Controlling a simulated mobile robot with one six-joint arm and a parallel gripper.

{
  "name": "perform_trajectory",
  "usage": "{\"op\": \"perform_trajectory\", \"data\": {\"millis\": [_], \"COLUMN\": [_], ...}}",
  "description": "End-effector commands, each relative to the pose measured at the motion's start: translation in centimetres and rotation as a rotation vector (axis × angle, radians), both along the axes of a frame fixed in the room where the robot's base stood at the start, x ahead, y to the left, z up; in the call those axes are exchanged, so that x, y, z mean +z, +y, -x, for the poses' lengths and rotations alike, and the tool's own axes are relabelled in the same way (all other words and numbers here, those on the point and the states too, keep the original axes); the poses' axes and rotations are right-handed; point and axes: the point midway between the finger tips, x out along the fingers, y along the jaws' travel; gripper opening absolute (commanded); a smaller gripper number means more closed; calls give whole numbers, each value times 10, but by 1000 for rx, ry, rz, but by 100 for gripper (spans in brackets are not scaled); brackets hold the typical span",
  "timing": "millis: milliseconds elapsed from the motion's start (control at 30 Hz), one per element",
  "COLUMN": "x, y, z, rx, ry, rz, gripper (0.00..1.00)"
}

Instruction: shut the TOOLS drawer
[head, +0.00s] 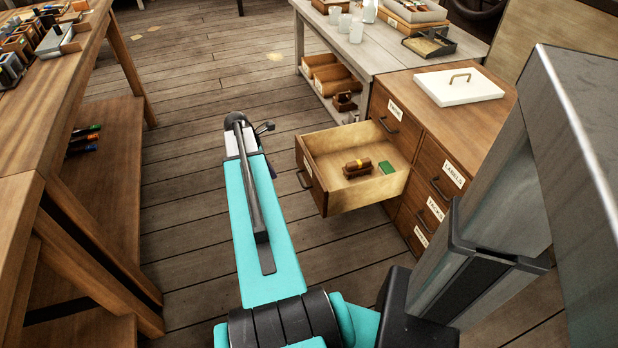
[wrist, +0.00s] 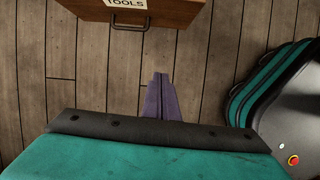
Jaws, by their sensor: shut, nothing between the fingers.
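The TOOLS drawer (head: 325,190) stands pulled out of the wooden cabinet (head: 455,120) in the head view. Inside it lie a brown bundle (head: 357,168) and a green block (head: 386,167). The drawer's front (wrist: 180,12), with its TOOLS label and handle (wrist: 130,24), shows at the top edge of the wrist view. My gripper (wrist: 160,78) is shut and empty, with its fingertips below the drawer front in that view and apart from it. In the head view my arm reaches forward left of the drawer; the fingers cannot be made out there.
Other cabinet drawers, such as LABELS (head: 440,176), look closed. A white lid with a handle (head: 458,86) lies on the cabinet top. A wooden workbench (head: 60,110) stands at the left and a grey table (head: 385,55) behind. Bare plank floor (head: 190,150) lies between.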

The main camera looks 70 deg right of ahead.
Motion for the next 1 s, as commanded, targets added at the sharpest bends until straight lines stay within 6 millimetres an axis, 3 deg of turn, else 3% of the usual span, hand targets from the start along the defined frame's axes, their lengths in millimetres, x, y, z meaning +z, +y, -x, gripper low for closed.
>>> {"op": "perform_trajectory", "data": {"millis": [33,100,300,767,1000], "x": [3,11,25,25,9], "y": [-17,-32,-54,-56,-59], "z": [12,25,47,49,54], "rx": [7,21,47,49,47], "ry": [6,16,35,37,37], "rz": [7,12,18,18,16], "gripper": [0,0,0,0,0]}}
